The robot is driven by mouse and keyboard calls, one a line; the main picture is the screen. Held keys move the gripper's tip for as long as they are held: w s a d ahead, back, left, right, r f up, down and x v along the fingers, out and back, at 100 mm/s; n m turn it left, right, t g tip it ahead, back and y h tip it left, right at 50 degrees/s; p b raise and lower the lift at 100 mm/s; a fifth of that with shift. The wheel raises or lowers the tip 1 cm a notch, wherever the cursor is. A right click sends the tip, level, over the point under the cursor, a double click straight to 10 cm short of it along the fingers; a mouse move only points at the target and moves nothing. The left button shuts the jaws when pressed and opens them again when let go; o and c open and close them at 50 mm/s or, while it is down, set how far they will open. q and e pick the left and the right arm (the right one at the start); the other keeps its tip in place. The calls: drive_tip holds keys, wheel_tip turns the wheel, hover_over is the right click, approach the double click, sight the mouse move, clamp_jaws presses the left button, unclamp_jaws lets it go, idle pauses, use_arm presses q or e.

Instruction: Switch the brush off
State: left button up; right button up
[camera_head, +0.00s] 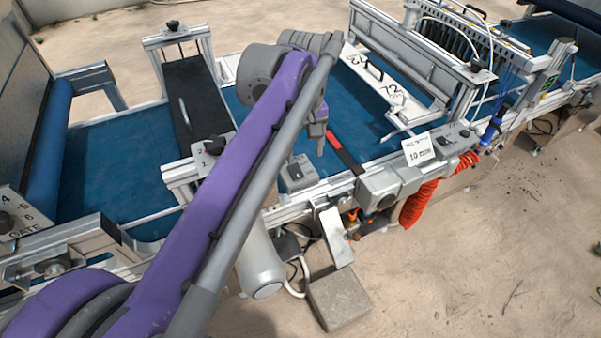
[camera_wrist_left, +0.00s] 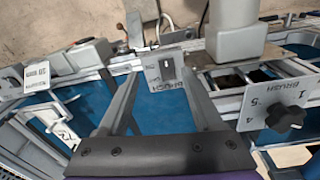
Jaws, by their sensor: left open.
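A small grey switch box (camera_wrist_left: 168,70) marked BRUSH, with a dark rocker on its face, shows in the left wrist view; which way the rocker is set I cannot tell. What looks like the same box (camera_head: 299,171) sits on the near rail in the head view. My left gripper (camera_wrist_left: 160,78) is open and empty, its two fingers on either side of the box in the wrist view, with no contact visible. In the head view the left gripper (camera_head: 318,137) hangs above and behind the box, partly hidden by my purple arm. My right gripper is not in view.
A BRUSH scale plate with a black knob (camera_wrist_left: 286,116) stands to the right in the wrist view. The blue belt (camera_head: 115,155) runs along the machine. A red-and-black bar (camera_head: 344,152), a grey control box (camera_head: 388,186) and an orange hose (camera_head: 428,195) lie to the right.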

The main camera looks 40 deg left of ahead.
sight(299, 179)
use_arm(q)
drive_tip(key=shift+n+g, duration=0.3)
drive_tip(key=shift+n, duration=0.4)
drive_tip(key=f, duration=0.3)
drive_tip(key=a+f, duration=0.1)
drive_tip(key=f, duration=0.5)
drive_tip(key=shift+w+a+f+b, duration=0.15)
drive_tip(key=shift+w+a+b, duration=0.15)
drive_tip(key=shift+a+b, duration=0.1)
